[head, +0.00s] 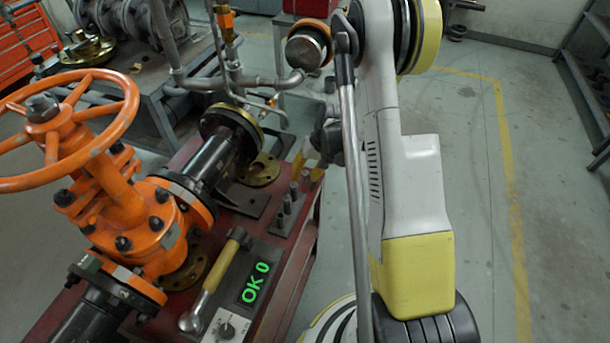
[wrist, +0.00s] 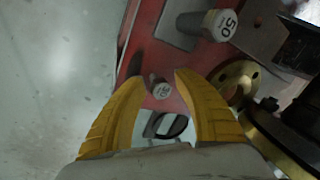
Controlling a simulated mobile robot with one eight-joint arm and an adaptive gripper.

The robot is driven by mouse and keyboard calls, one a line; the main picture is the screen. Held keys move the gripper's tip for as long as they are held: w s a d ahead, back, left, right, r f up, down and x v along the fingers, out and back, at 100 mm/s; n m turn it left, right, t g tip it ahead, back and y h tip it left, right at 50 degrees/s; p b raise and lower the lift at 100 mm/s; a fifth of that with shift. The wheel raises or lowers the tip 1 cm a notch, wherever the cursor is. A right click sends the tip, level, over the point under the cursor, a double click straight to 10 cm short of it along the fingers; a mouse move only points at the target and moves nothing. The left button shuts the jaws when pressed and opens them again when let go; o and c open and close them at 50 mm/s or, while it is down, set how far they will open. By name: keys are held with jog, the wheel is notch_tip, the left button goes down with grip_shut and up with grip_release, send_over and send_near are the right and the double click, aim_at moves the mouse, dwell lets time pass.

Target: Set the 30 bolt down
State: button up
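My gripper (wrist: 160,82) points down in the wrist view, its two yellow fingers spread apart. A small grey bolt (wrist: 162,90) shows between the fingertips, with a visible gap on each side. Its head mark is too small to read surely, so I cannot confirm it is the 30 bolt. A larger bolt marked 50 (wrist: 222,25) is at the upper right. In the head view my gripper (head: 307,173) is over the right edge of the red bench, by a dark plate with several upright bolts (head: 287,206). The bolt between the fingers is hard to make out there.
The red bench (head: 300,262) carries an orange valve with a handwheel (head: 75,125), a black flanged pipe (head: 213,160) and a brass flange (head: 260,170). A yellow-handled tool (head: 217,275) lies beside a green "OK 0" display (head: 254,284). Open floor (head: 470,200) lies to the right.

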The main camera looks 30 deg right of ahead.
jog(key=p+v, duration=0.5)
jog(key=v, duration=0.7)
jog(key=s+a+r+n+t+h, duration=0.1)
jog(key=s+a+r, duration=0.1)
jog(key=a+r, duration=0.45)
jog(key=s+a+r+t+h, duration=0.15)
jog(key=a+r, duration=0.25)
jog(key=r, duration=0.6)
jog(key=s+a+r+n+t, duration=0.1)
jog(key=s+a+r, duration=0.2)
jog(key=s, duration=0.3)
jog(key=s+a+r+n+t, duration=0.1)
jog(key=s+a+r, duration=0.2)
jog(key=s+a, duration=0.2)
jog(key=shift+s+r+n+t, duration=0.2)
jog(key=shift+s+n+t, duration=0.15)
jog(key=shift+s, duration=0.35)
